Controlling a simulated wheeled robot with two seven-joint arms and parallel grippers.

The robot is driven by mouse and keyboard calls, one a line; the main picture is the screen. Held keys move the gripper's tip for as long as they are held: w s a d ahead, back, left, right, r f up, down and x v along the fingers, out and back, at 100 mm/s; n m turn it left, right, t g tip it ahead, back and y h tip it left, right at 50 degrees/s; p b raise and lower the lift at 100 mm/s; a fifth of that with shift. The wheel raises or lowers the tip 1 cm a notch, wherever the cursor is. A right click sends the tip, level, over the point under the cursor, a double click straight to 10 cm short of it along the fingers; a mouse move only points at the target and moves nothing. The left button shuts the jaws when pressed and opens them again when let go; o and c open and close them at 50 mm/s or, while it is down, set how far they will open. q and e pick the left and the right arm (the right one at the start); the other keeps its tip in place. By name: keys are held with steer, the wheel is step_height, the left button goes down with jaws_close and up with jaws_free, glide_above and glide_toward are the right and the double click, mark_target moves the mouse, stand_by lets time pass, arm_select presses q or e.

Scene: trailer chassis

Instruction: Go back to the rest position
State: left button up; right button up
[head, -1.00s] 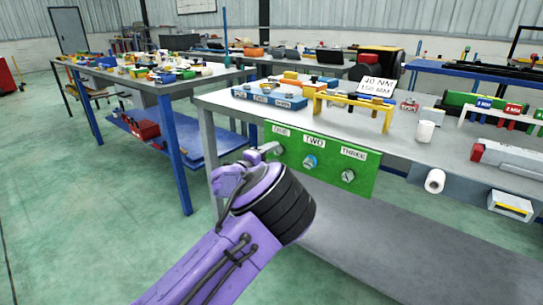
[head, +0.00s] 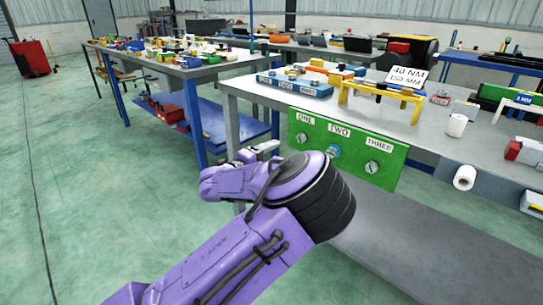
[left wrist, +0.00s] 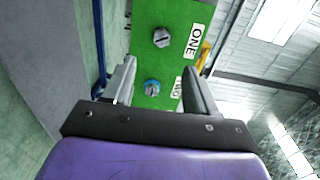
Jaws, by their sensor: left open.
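My left gripper (head: 262,150) is in front of the workbench, just left of the green panel (head: 345,135) in the head view. In the left wrist view the fingers (left wrist: 157,78) are apart with nothing held between them. The panel hangs on the bench's front edge and bears labels ONE, TWO and THREE. Its knobs are a grey one under ONE (head: 302,137), a blue-ringed one under TWO (head: 333,151) and a grey one under THREE (head: 372,167). The wrist view shows the grey ONE knob (left wrist: 161,38) and the blue TWO knob (left wrist: 152,87) beyond the fingers. My right gripper is not in view.
Another bench (head: 185,68) stands at left behind. A red cabinet (head: 35,58) is far left. The green floor (head: 90,200) at left is clear.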

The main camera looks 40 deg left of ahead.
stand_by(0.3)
arm_select(q)
steer(key=s+a+f+n+g+y, duration=0.1)
steer(key=s+f+n+g+y, duration=0.3)
steer(key=f+n, duration=0.55)
steer(key=s+a+f+n+g+y, duration=0.1)
steer(key=s+f+n+g+y, duration=0.15)
steer(key=s+f+n, duration=0.7)
steer(key=s+d+f+n+g, duration=0.35)
steer(key=s+f, duration=0.25)
steer(key=f, duration=0.5)
steer(key=s+d+f+n+g+h, duration=0.1)
steer(key=s+d+f+n+g, duration=0.1)
steer(key=s+d+f, duration=0.4)
steer(key=s+d+f+n+g+h, duration=0.1)
steer(key=s+d+f+g, duration=0.1)
steer(key=s+d, duration=0.45)
steer(key=s+a+r+p, duration=0.1)
steer(key=s+r+p, duration=0.2)
steer(key=r+p, duration=1.3)
steer(key=shift+g, duration=0.4)
